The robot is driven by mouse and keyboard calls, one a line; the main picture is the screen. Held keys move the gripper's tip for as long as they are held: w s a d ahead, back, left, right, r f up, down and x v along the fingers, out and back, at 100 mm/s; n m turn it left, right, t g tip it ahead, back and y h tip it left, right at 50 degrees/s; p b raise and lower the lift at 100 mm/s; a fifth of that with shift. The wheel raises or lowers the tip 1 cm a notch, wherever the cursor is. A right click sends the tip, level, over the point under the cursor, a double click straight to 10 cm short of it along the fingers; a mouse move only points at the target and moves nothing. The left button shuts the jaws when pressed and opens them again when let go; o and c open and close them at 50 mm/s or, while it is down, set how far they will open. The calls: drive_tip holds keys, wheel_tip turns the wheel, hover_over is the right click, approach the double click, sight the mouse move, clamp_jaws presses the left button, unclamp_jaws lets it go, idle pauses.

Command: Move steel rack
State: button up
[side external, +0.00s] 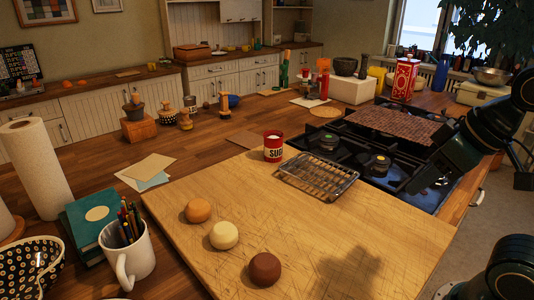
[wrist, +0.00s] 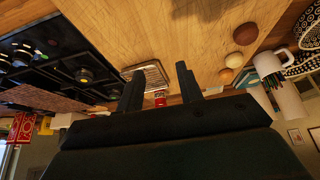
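The steel rack (side external: 317,177) is a small silver wire grid in a shallow frame. It lies flat on the far part of the wooden board, beside the gas hob. In the wrist view the steel rack (wrist: 152,73) shows beyond and between my two fingers. My gripper (side external: 418,184) is over the hob's near right side, to the right of the rack and apart from it. In the wrist view my gripper (wrist: 160,68) has its fingers spread with nothing held between them.
A red sugar tin (side external: 273,147) stands just behind the rack's left end. The black gas hob (side external: 350,150) with a brown textured slab (side external: 395,124) is behind right. Three balls, including a dark brown one (side external: 265,269), sit on the wooden board (side external: 345,225); its right front is clear.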

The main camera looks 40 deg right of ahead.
drive_tip(key=c, duration=0.6)
drive_tip(key=shift+w+r, duration=0.15)
drive_tip(key=shift+w, duration=0.05)
clamp_jaws()
drive_tip(key=w+d+r+m+g, duration=0.1)
drive_tip(key=w+d+m, duration=0.35)
drive_tip(key=w, duration=0.25)
drive_tip(key=w+d+r+m+g, duration=0.25)
drive_tip(key=w+m, duration=0.25)
drive_tip(key=w, duration=0.3)
drive_tip(key=w+d+f+m+g, duration=0.1)
drive_tip(key=w+d+f+m, duration=0.3)
drive_tip(key=d, duration=0.3)
drive_tip(key=w+d+f+m+g, duration=0.1)
drive_tip(key=w+d+f+m, duration=0.4)
drive_tip(key=w+d, duration=0.1)
drive_tip(key=shift+w+d+f, duration=0.15)
drive_tip(key=shift+w+d, duration=0.15)
drive_tip(key=shift+d, duration=0.6)
